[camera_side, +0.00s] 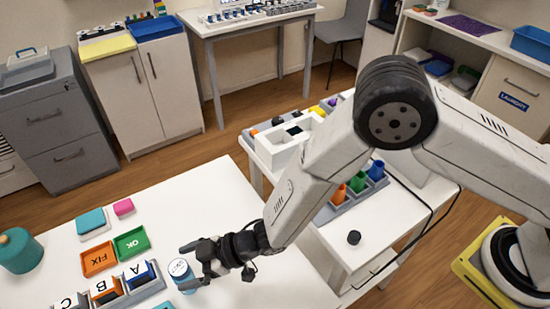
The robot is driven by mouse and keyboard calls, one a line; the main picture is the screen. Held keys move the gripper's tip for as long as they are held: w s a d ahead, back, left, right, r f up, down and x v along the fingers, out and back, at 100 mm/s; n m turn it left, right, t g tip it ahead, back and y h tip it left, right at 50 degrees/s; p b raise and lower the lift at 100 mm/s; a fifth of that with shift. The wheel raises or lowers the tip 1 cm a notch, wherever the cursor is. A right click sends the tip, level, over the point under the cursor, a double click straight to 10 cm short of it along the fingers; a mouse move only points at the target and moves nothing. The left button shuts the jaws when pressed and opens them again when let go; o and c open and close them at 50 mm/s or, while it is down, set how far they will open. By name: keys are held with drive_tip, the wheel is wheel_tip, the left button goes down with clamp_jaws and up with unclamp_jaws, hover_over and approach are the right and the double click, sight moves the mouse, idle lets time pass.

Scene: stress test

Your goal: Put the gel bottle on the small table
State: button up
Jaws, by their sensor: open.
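A small blue bottle with a white top (180,270), which looks like the gel bottle, stands on the white table (205,205) in front. My gripper (191,265) is open at this bottle, with one finger on the far side and one on the near side. The fingers partly cover the bottle, and I cannot tell whether they touch it. A smaller white table (385,235) stands to the right, partly hidden behind my arm. I cannot tell for sure that it is the small table of the task.
Lettered bins (105,290), an orange FIX tray (98,260) and a green OK tray (131,243) lie left of my gripper. A teal canister (18,250) stands at far left. The right table holds colored bottles (358,181), a white box (285,140) and a black knob (354,237).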

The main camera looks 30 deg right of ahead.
sight(170, 268)
drive_tip(key=shift+x, duration=2.1)
drive_tip(key=shift+w+r, duration=0.1)
clamp_jaws()
drive_tip(key=shift+r, duration=0.1)
drive_tip(key=shift+r, duration=1.65)
drive_tip(key=s+d+r, duration=0.9)
drive_tip(key=s, duration=0.1)
drive_tip(key=shift+d+r, duration=0.3)
drive_tip(key=shift+d, duration=0.1)
